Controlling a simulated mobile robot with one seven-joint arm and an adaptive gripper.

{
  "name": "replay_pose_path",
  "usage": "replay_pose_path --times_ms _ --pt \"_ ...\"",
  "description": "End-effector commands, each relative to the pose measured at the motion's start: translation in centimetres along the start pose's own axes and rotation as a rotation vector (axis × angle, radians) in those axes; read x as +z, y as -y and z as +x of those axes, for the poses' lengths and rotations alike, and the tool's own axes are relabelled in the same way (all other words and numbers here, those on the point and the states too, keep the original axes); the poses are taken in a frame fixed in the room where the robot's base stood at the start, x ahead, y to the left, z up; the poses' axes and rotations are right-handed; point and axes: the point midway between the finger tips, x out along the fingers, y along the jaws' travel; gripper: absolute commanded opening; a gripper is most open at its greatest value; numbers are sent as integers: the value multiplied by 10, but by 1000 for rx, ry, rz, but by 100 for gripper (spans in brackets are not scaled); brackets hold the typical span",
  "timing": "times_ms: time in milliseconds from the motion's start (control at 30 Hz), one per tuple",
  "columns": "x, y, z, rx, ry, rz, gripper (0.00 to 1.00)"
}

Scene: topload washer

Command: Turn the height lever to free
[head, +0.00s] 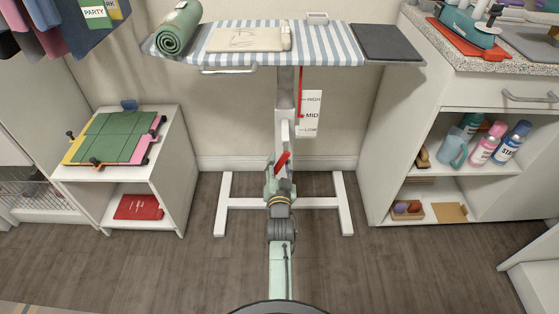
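An ironing board (330,43) with a blue and white striped cover stands on a white column (285,95) and an H-shaped base (343,203). A small red lever (283,160) sits low on the column. A white height sign (311,115) reads HIGH, MID and LOW, and a thin red strip (301,85) comes down to about MID. My arm reaches forward from the bottom centre. My gripper (280,172) is at the red lever, overlapping its lower end in the picture. Its fingers are small and partly hidden, so grip and contact are unclear.
A rolled green towel (180,28), a folded beige cloth (247,39) and a dark pad (387,42) lie on the board. A white side table (172,165) stands left. A counter with shelves (400,130) stands right. The floor beside my arm is clear.

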Motion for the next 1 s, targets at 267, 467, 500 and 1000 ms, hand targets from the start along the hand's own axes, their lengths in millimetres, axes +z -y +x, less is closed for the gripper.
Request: replay_pose_path --times_ms 267,467,500,1000 --pt "0 0 0 0 0 0 29" --pt "0 0 0 0 0 0 16" --pt "0 0 0 0 0 0 13" --pt "0 0 0 0 0 0 0"
